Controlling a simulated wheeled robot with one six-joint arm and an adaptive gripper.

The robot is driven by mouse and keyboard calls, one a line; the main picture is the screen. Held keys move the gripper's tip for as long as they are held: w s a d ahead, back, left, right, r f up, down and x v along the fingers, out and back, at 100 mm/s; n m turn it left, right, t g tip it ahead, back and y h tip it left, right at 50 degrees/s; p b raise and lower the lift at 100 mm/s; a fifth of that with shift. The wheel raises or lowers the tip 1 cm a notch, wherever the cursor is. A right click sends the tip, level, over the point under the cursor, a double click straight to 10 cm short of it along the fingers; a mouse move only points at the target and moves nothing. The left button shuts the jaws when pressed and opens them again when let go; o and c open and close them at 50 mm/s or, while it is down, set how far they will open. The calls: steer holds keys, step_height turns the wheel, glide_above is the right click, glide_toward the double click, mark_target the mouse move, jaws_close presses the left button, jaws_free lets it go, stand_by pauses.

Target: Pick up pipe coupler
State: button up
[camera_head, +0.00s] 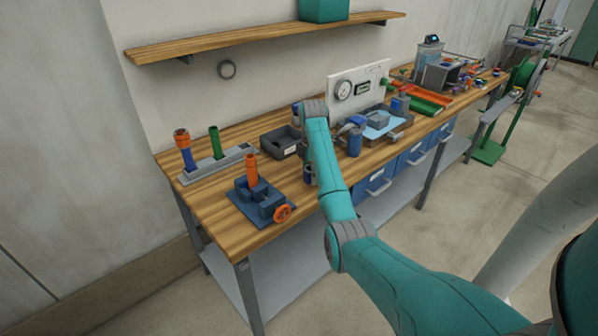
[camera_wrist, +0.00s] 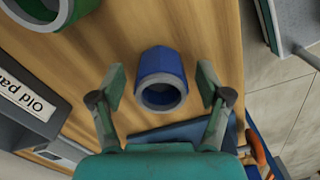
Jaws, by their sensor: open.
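The pipe coupler looks like a short blue hollow piece (camera_wrist: 160,67) with a grey-lined round opening, on the wooden workbench. In the wrist view it lies between the two green fingers of my gripper (camera_wrist: 161,86). The fingers are apart, with a visible gap on each side of the blue piece, and nothing is held. In the head view my arm covers much of this spot on the bench, and the fingers cannot be made out clearly.
A dark bin (camera_head: 283,142) with a white label lies beside this spot. A blue vise (camera_head: 262,203) with an orange handwheel stands to the left. A green ring (camera_wrist: 45,12) is near the gripper. The bench's front edge is close, with floor beyond.

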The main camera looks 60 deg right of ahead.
steer(key=shift+a+f, duration=0.1)
steer(key=shift+f, duration=0.3)
steer(key=c, duration=1.2)
steer(key=shift+c, duration=0.2)
